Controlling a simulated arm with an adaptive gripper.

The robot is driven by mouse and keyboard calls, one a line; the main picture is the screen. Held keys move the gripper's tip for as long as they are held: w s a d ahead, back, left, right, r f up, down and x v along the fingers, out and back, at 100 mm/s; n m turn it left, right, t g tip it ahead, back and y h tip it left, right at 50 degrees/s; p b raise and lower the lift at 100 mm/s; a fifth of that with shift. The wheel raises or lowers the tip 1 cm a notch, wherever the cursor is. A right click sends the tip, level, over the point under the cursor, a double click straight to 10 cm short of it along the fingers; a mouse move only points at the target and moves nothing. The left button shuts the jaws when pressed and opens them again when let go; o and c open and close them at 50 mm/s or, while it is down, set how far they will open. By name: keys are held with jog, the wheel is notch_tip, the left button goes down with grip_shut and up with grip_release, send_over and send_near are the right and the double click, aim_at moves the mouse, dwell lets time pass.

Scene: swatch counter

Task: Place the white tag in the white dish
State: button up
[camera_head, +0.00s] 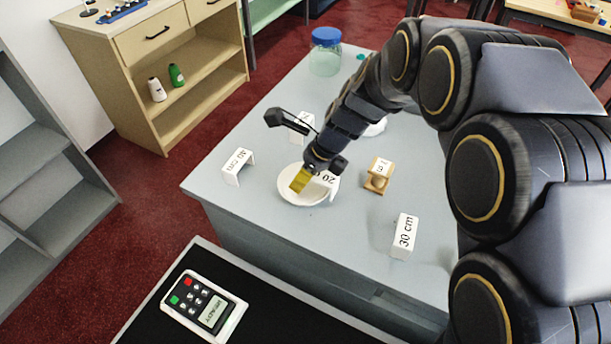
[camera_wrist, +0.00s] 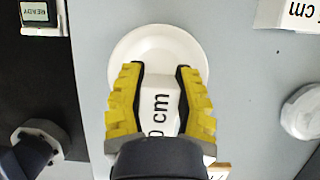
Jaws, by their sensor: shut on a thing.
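The white dish (camera_head: 291,196) is a shallow round bowl on the grey counter. It also shows in the wrist view (camera_wrist: 152,38), behind my fingers. My gripper (camera_head: 299,181) points down over the dish with its yellow fingers close above it. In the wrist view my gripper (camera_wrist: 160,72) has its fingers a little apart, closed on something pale.
A 30 cm marker (camera_head: 404,236), another marker (camera_head: 237,166), a wooden stand (camera_head: 378,181) and a blue-lidded jar (camera_head: 325,58) are also on the counter.

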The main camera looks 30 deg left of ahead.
aim_at(327, 179)
jog(key=shift+f, duration=0.85)
jog(key=o, duration=0.5)
jog(key=shift+f, duration=0.15)
jog(key=shift+c, duration=0.2)
jog(key=v, duration=1.2)
jog(key=shift+r, duration=0.25)
